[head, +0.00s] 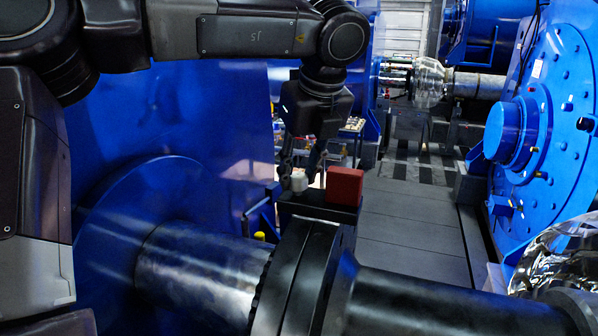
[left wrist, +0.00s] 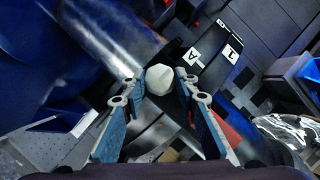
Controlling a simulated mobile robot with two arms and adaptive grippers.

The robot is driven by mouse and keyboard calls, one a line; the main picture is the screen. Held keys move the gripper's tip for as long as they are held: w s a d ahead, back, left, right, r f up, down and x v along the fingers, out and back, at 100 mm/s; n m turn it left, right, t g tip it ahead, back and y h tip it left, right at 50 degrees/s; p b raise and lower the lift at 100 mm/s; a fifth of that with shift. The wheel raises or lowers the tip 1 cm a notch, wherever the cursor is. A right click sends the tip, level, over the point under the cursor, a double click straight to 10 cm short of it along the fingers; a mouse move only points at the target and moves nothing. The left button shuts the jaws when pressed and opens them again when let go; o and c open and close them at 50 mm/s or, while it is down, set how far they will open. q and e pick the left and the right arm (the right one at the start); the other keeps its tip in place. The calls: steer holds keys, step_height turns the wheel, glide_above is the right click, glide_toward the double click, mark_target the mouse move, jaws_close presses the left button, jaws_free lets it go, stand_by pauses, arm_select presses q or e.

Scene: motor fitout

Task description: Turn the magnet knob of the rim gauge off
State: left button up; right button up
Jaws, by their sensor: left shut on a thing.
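The rim gauge's dark base (head: 317,208) sits on top of the black coupling flange (head: 300,265) in the head view. It carries a red block (head: 345,187) and, to the left of that, a pale knob (head: 299,183). My left gripper (head: 303,168) reaches down onto the knob from above. In the left wrist view, the faceted white knob (left wrist: 160,80) sits between the fingertips of my left gripper (left wrist: 161,77), which is shut on it. The knob's marking or pointer cannot be made out. My right gripper is not in view.
A steel shaft (head: 200,270) runs from the blue motor side (head: 170,120) to the coupling. A blue housing (head: 560,110) stands at the right. Grey floor plates (head: 415,225) lie clear between them. Label plates marked A (left wrist: 194,55) and 1 (left wrist: 233,48) lie near the knob.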

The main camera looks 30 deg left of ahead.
mark_target(306, 203)
arm_select(q)
steer(key=o, duration=1.1)
steer(key=shift+r, duration=0.1)
steer(key=shift+r, duration=0.1)
steer(key=shift+v, duration=3.6)
